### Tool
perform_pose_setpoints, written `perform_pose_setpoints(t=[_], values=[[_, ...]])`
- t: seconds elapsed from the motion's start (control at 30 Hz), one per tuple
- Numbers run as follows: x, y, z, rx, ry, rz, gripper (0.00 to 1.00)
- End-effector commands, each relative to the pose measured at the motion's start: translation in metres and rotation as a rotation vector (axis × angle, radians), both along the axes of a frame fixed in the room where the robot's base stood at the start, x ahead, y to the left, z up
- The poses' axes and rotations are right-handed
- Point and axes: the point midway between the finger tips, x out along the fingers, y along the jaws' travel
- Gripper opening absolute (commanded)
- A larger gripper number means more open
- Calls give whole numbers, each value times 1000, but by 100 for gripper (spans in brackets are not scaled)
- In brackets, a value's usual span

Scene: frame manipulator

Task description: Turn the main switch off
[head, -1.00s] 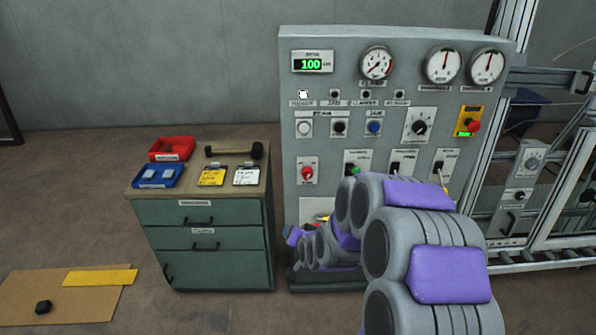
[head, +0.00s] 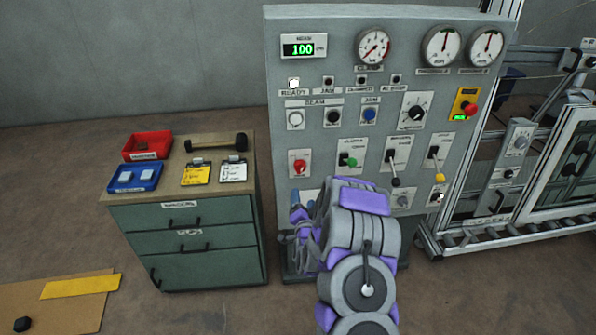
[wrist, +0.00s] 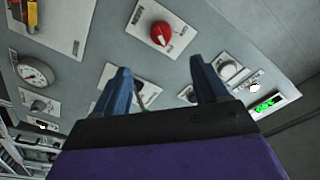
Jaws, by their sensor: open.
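A red handle on a yellow base, which looks like the main switch (wrist: 27,12), sits on a large white plate at the top left of the wrist view and is partly cut off. In the head view my arm hides it at the lower left of the grey control panel (head: 274,110). My gripper (wrist: 162,82) is open and empty, its two blue fingers apart in front of the panel. In the head view my gripper (head: 302,203) is at the panel's lower left, partly hidden by my arm, below a red knob (head: 299,165). That knob also shows in the wrist view (wrist: 161,33).
A red emergency button (head: 470,108) is higher. A green drawer cabinet (head: 185,240) stands left; an aluminium frame (head: 480,238) stands right.

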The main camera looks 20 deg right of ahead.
Motion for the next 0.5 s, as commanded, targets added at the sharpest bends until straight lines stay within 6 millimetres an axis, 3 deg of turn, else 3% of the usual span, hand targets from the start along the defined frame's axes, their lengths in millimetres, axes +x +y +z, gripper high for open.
perform_pose_setpoints(t=[0.5], values=[[75,-26,-1,-4,-1,1,73]])
